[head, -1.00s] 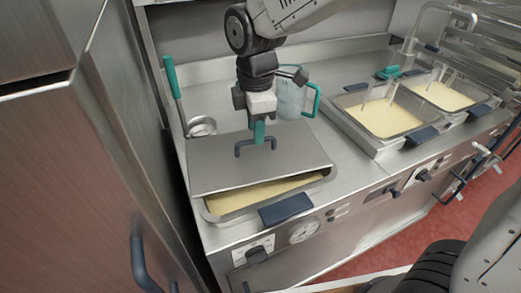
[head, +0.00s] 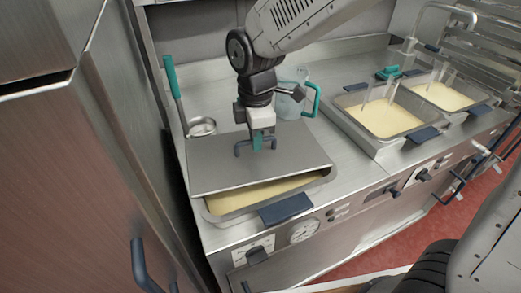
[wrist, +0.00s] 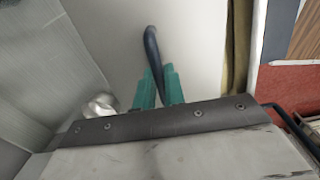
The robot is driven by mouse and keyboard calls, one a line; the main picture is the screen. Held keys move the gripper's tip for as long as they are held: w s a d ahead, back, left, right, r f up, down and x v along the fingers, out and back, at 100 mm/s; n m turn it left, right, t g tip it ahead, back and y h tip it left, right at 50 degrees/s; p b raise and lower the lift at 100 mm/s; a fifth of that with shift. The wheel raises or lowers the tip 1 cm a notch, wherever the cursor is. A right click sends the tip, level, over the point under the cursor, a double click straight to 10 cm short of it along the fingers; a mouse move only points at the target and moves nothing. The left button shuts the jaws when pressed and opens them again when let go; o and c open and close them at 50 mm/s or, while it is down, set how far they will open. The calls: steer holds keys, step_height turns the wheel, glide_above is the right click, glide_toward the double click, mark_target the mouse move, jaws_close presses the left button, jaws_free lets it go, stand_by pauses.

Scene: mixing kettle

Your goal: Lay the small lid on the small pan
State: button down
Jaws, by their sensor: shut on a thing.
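The flat grey metal lid (head: 230,172) covers most of the pan at the front left, which holds a pale yellow mass. A strip of this pan (head: 222,212) shows uncovered along the front edge. I cannot tell whether the lid rests on the rim all round. My gripper (head: 258,143), with green fingers, is above the lid and shut on its dark blue handle (head: 240,149). In the wrist view the handle (wrist: 151,42) stands between the green fingers (wrist: 157,88), over the lid's pale surface (wrist: 200,40).
A ladle (head: 202,127) with a green handle lies behind the lid at the left. A clear jug (head: 288,105) with a green handle stands behind my gripper. Two more filled pans (head: 385,118) (head: 440,95) are at the right. The counter between is clear.

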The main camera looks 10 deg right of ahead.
steer(key=shift+r, duration=2.55)
steer(key=shift+f, duration=0.1)
